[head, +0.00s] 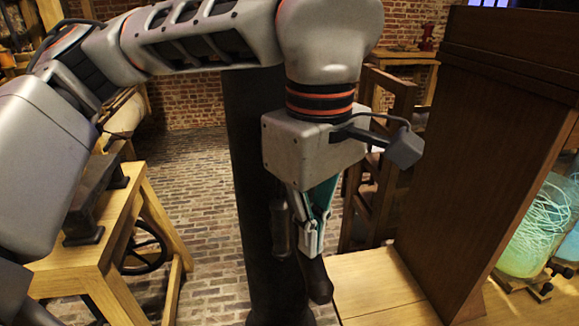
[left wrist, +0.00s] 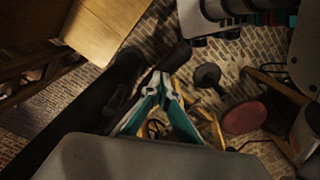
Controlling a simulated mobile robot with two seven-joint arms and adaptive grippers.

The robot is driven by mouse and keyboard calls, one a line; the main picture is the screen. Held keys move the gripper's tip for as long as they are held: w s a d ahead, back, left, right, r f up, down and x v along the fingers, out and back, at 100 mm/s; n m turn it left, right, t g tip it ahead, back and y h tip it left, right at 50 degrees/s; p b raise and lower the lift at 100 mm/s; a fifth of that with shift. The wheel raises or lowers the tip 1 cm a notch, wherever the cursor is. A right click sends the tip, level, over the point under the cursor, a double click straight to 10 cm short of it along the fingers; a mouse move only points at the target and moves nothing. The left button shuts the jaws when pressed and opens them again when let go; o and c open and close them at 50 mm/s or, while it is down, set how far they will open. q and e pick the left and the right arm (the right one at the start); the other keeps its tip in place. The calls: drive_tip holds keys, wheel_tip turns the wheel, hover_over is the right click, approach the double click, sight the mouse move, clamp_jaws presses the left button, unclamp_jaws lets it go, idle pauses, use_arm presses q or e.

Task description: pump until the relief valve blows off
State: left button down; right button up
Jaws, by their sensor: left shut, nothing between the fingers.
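My left gripper (head: 312,250) points down with its teal fingers shut and nothing between them. Its fingertips are in front of a tall dark post (head: 255,170) and close above a dark rounded handle-like end (head: 318,285); I cannot tell whether they touch it. The left wrist view shows the same shut fingertips (left wrist: 160,80) close to a dark knob-like end (left wrist: 176,55). I cannot tell for certain which dark part is the pump handle. I cannot make out a relief valve. My right gripper is not recognisable in either view.
A tall brown wooden panel (head: 490,150) stands at the right on a light wooden top (head: 375,285). A wooden bench (head: 115,225) with a dark wheel (head: 145,250) is at the left. Brick floor (head: 200,190) lies between.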

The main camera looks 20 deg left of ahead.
use_arm(q)
wheel_tip(320, 180, up, 8)
drive_tip(key=p, duration=0.6)
use_arm(e)
drive_tip(key=shift+h, duration=0.3)
drive_tip(key=shift+s+d+r, duration=0.1)
drive_tip(key=shift+d+r, duration=0.15)
drive_tip(key=shift+r, duration=0.6)
drive_tip(key=shift+s+d+r, duration=0.1)
drive_tip(key=shift+d+r, duration=0.15)
drive_tip(key=shift+r, duration=0.65)
drive_tip(key=shift+s+d+r, duration=0.1)
drive_tip(key=shift+d+r, duration=0.15)
drive_tip(key=shift+r, duration=0.6)
